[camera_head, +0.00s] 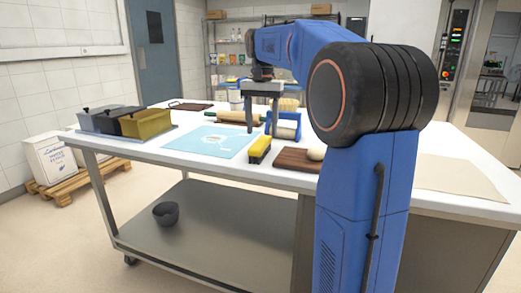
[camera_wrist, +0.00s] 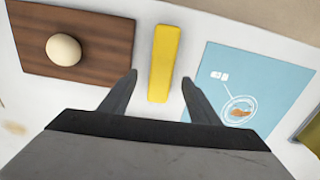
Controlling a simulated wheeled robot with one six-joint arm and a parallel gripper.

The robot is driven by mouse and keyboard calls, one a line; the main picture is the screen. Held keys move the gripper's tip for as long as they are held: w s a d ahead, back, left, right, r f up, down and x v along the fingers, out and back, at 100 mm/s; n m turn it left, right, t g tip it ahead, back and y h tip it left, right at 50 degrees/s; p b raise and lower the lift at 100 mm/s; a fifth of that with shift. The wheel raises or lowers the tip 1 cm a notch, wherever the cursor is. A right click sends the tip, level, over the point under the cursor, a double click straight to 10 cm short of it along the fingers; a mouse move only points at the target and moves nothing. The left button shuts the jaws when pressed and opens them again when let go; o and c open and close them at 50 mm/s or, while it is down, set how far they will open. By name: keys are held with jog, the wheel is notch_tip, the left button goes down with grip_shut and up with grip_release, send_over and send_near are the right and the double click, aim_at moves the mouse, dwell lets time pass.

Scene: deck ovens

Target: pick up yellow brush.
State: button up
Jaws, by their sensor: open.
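The yellow brush (camera_head: 260,147) lies on the white worktop, between a light blue mat and a dark wooden board. In the head view its lower part is dark. In the wrist view the yellow brush (camera_wrist: 163,62) shows as an upright yellow strip ahead of my gripper. My gripper (camera_wrist: 160,82) is open, with one finger on each side of the strip's lower end in the picture. The head view shows my gripper (camera_head: 262,118) above the table, beyond the brush. Nothing is seen between the fingers except the brush below; its height gap cannot be told exactly.
The wooden board (camera_wrist: 105,35) with a pale round dough ball (camera_wrist: 63,49) lies left of the brush in the wrist view. The blue mat (camera_wrist: 275,65) lies right. A rolling pin (camera_head: 238,117), blue-ended holder (camera_head: 287,127) and lidded tins (camera_head: 147,124) stand on the worktop.

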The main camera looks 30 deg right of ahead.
aim_at(260, 142)
jog(key=shift+s+a+f, duration=0.1)
jog(key=shift+a+f, duration=0.1)
jog(key=shift+f, duration=1.3)
jog(key=shift+s+a+f, duration=0.1)
jog(key=shift+a+f, duration=0.05)
jog(key=shift+f, duration=1.3)
jog(key=shift+w, duration=0.1)
jog(key=c, duration=1.2)
